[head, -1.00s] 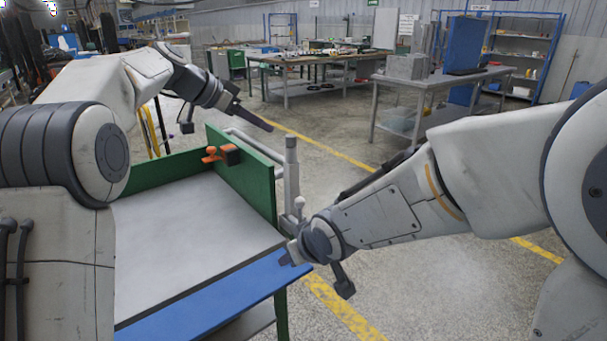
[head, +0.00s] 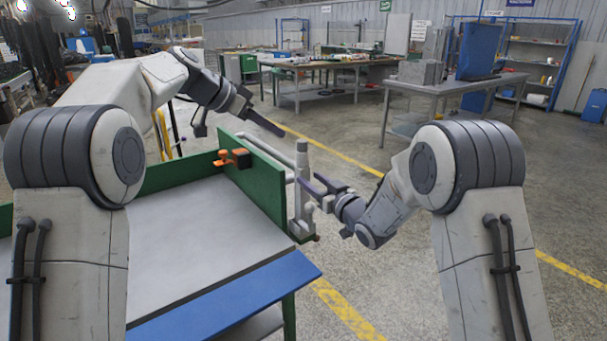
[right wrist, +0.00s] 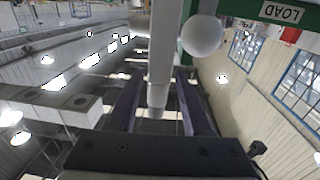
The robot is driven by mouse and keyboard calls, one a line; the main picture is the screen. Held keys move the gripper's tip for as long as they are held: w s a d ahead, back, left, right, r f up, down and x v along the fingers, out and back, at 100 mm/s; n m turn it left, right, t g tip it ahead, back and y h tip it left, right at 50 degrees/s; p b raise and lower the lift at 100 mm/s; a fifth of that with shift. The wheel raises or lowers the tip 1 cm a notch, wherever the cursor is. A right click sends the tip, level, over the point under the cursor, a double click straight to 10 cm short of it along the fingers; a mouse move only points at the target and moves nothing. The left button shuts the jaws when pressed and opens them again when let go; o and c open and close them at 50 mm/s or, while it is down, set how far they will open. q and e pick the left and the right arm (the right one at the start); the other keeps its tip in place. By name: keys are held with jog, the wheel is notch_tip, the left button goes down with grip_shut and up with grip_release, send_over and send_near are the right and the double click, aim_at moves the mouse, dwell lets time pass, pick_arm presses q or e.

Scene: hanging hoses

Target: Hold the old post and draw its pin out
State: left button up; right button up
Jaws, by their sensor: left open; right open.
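The grey post (head: 302,160) stands upright at the outer side of the green-walled bench. In the right wrist view the post (right wrist: 163,50) runs down the middle, its narrower end showing between my fingers. A white ball knob (right wrist: 202,36) sits beside it; it may be the pin's head, but the pin's shaft is not clear. My right gripper (head: 316,185) is open at the post's right side, and its fingers (right wrist: 158,105) appear on either side of the post without visible contact. My left gripper (head: 281,132) is open, empty, above and left of the post top.
The bench has a grey top (head: 190,245), green walls (head: 255,175) and a blue front strip (head: 225,300). An orange and black item (head: 232,158) is on the wall. A grey table (head: 450,85) stands behind. Floor to the right of the bench is open.

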aim_at(297, 168)
jog(key=x, duration=0.8)
jog(key=shift+a, duration=0.1)
